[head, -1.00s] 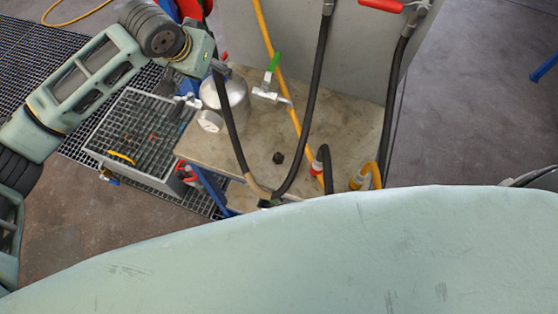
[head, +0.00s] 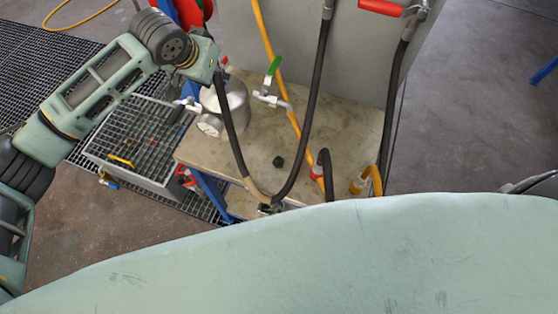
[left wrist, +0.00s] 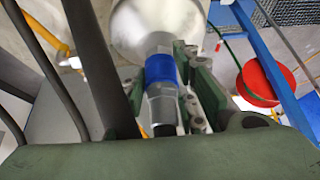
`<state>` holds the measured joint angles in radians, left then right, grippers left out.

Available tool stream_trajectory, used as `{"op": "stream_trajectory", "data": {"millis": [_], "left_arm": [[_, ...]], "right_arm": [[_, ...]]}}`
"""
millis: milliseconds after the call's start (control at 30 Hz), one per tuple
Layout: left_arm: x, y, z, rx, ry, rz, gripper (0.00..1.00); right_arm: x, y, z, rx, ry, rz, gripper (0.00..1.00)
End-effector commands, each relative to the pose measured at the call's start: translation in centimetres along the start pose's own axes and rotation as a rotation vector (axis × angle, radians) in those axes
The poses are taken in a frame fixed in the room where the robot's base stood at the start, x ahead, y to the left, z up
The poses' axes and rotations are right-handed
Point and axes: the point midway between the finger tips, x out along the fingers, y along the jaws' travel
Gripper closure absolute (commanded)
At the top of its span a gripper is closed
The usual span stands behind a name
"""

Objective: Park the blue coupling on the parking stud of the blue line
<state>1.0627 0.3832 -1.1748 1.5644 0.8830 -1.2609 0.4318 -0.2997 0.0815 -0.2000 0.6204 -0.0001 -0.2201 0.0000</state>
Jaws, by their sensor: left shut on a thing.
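The blue coupling (left wrist: 160,70) is a metal fitting with a bright blue collar, seen in the left wrist view. My left gripper (left wrist: 162,88) is shut on it, with the green and grey fingers beside its body. In the head view my left gripper (head: 217,68) is over the back left of the bench, mostly hidden by its own wrist. A black hose (head: 235,135) hangs down from it. The rounded steel vessel (left wrist: 150,25) is just beyond the coupling's front end; I cannot tell whether they touch. I cannot make out the blue line's parking stud. My right gripper is not in view.
The bench (head: 320,120) carries the vessel with a gauge, a green-handled valve (head: 272,70) and a small black knob (head: 278,161). Black and yellow hoses hang across it. A grated tray (head: 150,140) stands at left. A red reel (left wrist: 262,82) shows beside the gripper.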

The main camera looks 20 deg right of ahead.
Motion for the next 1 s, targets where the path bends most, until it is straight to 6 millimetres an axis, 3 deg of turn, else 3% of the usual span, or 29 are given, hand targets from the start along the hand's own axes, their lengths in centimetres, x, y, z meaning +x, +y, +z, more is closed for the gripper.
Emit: {"op": "stream_trajectory", "data": {"millis": [233, 1000], "left_arm": [[0.0, -0.2, 0.0, -0.001, 0.0, -0.004, 1.0], [-1.1, -0.2, -0.7, -0.001, 0.003, -0.004, 1.0]], "right_arm": [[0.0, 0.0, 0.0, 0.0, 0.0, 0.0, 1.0], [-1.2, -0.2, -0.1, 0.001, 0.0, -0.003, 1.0]]}}
